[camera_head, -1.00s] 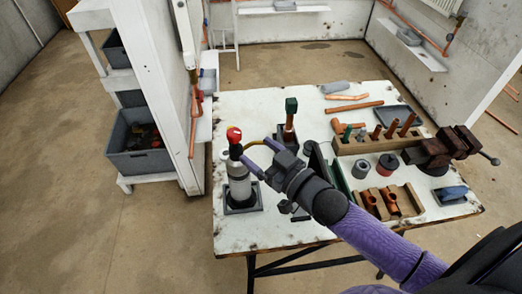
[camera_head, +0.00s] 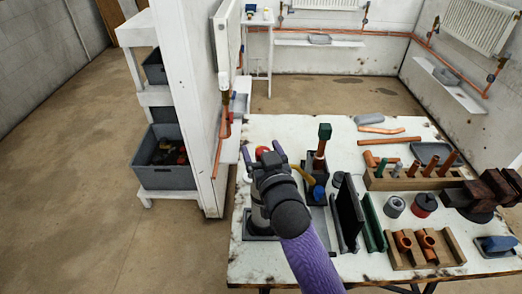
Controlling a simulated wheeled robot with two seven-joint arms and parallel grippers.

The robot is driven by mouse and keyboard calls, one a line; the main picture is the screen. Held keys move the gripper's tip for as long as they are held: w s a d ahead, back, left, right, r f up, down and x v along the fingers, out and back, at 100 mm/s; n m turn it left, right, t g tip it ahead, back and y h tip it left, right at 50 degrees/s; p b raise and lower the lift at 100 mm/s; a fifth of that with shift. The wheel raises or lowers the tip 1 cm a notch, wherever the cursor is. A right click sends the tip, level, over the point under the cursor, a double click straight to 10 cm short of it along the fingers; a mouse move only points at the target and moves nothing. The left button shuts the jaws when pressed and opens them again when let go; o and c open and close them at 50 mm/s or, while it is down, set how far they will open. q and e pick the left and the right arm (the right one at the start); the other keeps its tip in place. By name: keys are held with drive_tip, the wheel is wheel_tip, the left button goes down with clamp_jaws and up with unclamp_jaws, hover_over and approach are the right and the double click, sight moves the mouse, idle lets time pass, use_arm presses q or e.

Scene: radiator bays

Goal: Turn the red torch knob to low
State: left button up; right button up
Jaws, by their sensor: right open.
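The red torch knob (camera_head: 262,151) shows at the top of the torch, between the fingertips of my right gripper (camera_head: 264,153). The gripper is open, with one finger on each side of the knob; I cannot tell whether either finger touches it. The torch's pale cylinder (camera_head: 257,216) stands upright in a dark square base (camera_head: 254,236) at the left of the white table. My gripper and purple arm cover much of the torch, and its nozzle is hard to make out. My left gripper is out of view.
Right of the torch stand a green-capped copper tool (camera_head: 324,133), a dark upright plate (camera_head: 349,210) and wooden blocks with copper fittings (camera_head: 426,258). A vise (camera_head: 482,196) is at the right. A white partition (camera_head: 193,90) rises at the left. The white table (camera_head: 285,127) has clear patches at its back.

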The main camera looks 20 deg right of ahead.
drive_tip(key=shift+w, duration=0.45)
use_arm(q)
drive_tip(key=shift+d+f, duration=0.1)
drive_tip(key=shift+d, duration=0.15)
use_arm(e)
clamp_jaws()
drive_tip(key=shift+r+n+y+p, duration=0.3)
drive_tip(key=shift+y+p, duration=0.2)
drive_tip(key=shift+p, duration=0.1)
drive_tip(key=shift+f+y+p, duration=0.1)
drive_tip(key=shift+y+p, duration=0.2)
drive_tip(key=shift+p, duration=0.1)
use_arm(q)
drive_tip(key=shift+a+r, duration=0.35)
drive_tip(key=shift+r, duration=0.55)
use_arm(e)
drive_tip(key=shift+a+f+n, duration=0.1)
drive_tip(key=shift+f+n, duration=0.1)
drive_tip(key=shift+n, duration=0.1)
